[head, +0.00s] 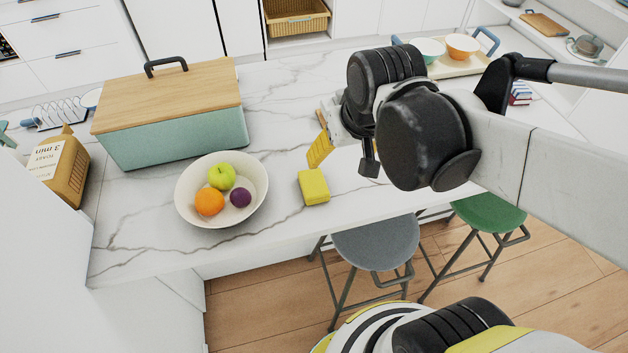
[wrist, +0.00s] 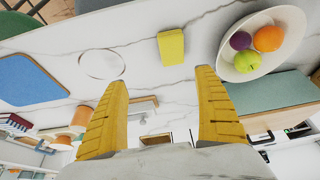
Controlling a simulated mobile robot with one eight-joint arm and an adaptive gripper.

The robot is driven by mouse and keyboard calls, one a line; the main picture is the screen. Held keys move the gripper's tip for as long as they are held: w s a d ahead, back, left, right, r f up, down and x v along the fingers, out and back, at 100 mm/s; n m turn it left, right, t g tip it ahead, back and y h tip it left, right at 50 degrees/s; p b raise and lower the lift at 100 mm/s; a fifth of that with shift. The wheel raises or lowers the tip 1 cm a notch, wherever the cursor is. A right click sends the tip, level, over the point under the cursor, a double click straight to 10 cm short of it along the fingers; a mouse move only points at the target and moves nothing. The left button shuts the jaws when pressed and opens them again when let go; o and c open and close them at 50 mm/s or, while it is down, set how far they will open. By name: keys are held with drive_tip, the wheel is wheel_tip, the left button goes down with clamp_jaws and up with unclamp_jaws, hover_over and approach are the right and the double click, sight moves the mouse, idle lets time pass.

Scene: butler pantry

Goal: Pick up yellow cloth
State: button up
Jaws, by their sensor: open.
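The yellow cloth (head: 314,187) is a small folded block lying on the white marble counter, right of the fruit bowl in the head view. It also shows in the wrist view (wrist: 171,47), beyond my fingertips. My gripper (head: 321,150) is open and empty above the counter, just behind the cloth in the head view. In the wrist view its two yellow fingers (wrist: 161,75) are spread wide with nothing between them. The cloth is apart from both fingers. My arm hides part of the counter behind it.
A white bowl (head: 188,205) with an apple, an orange and a plum stands left of the cloth. A teal bread box (head: 178,138) with a wooden lid is behind it. A paper bag (head: 62,170) stands at the left. Stools (head: 376,244) stand along the counter's front.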

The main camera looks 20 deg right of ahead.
sight(314, 184)
drive_tip(key=w+a+f+g, duration=0.1)
drive_tip(key=w+f, duration=0.1)
drive_tip(key=f, duration=0.2)
drive_tip(key=w+a+f+g, duration=0.1)
drive_tip(key=w+f+g, duration=0.1)
drive_tip(key=f, duration=0.2)
drive_tip(key=w+a+f+g, duration=0.1)
drive_tip(key=w+f, duration=0.1)
drive_tip(key=f, duration=0.2)
drive_tip(key=shift+w+a+f+p, duration=0.1)
drive_tip(key=shift+w+f+p, duration=0.1)
drive_tip(key=shift+f+p, duration=0.2)
drive_tip(key=f+b, duration=0.1)
drive_tip(key=f, duration=0.1)
drive_tip(key=f+b, duration=0.1)
drive_tip(key=f, duration=0.2)
drive_tip(key=shift+s+a+f, duration=0.1)
drive_tip(key=shift+a, duration=0.1)
drive_tip(key=shift+c, duration=0.2)
drive_tip(key=c, duration=1.2)
